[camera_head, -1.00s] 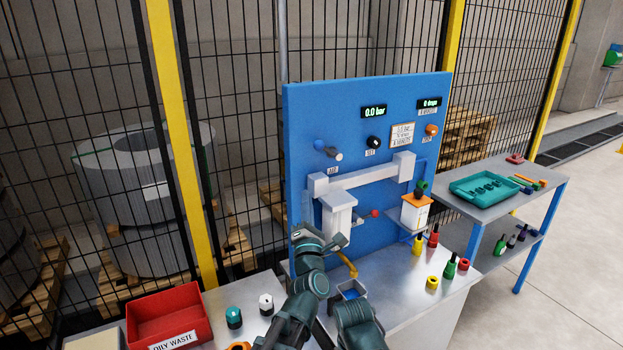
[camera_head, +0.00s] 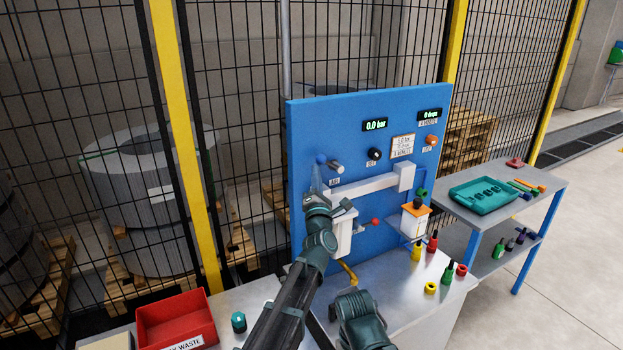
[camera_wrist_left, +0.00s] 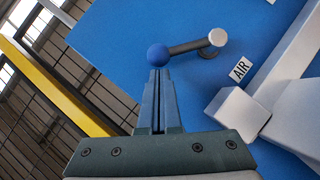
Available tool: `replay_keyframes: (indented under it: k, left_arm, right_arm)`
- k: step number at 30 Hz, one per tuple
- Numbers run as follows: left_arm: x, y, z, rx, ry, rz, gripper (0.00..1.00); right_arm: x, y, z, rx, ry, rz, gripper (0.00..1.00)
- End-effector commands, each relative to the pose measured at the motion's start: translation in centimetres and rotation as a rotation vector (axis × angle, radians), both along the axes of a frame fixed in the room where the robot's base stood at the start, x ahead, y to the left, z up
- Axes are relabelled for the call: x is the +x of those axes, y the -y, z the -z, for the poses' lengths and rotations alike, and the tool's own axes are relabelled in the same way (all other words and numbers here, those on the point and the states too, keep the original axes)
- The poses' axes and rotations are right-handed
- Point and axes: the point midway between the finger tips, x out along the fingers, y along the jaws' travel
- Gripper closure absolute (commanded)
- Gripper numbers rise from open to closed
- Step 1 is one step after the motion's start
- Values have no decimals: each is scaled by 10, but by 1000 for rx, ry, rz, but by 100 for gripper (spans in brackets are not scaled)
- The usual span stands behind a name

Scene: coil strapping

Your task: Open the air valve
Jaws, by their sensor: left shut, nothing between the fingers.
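The air valve is a lever with a blue ball (camera_head: 321,159) at its left end and a grey round hub (camera_head: 337,167), on the upper left of the blue panel. In the left wrist view the blue ball (camera_wrist_left: 158,55) sits at the left of the grey hub (camera_wrist_left: 217,37), with the lever nearly level. The AIR label (camera_wrist_left: 240,69) is right below. My left gripper (camera_wrist_left: 157,75) is shut and empty, its tips just below the ball; contact cannot be told. In the head view my left gripper (camera_head: 317,178) points up at the lever. My right gripper is not seen.
The blue panel (camera_head: 300,120) shows 0.0 bar on its display (camera_head: 375,125). A white horizontal bar (camera_head: 365,188) and white housings lie close below the lever. A red bin (camera_head: 175,318) stands at lower left. A side table (camera_head: 465,205) with a teal tray (camera_head: 482,195) stands right.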

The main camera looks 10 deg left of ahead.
Motion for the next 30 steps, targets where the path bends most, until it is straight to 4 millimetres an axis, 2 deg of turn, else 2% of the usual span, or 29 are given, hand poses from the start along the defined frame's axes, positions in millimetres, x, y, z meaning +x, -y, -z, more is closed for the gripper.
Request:
replay_keyframes:
  k: [10,22,30]
  left_arm:
    - [0,0,0,3,-2,0,100]
    - [1,1,-8,61,-43,-1,100]
    - [3,4,-24,151,-103,-2,100]
  right_arm:
    - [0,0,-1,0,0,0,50]
    - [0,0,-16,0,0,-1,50]
    - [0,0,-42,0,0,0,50]
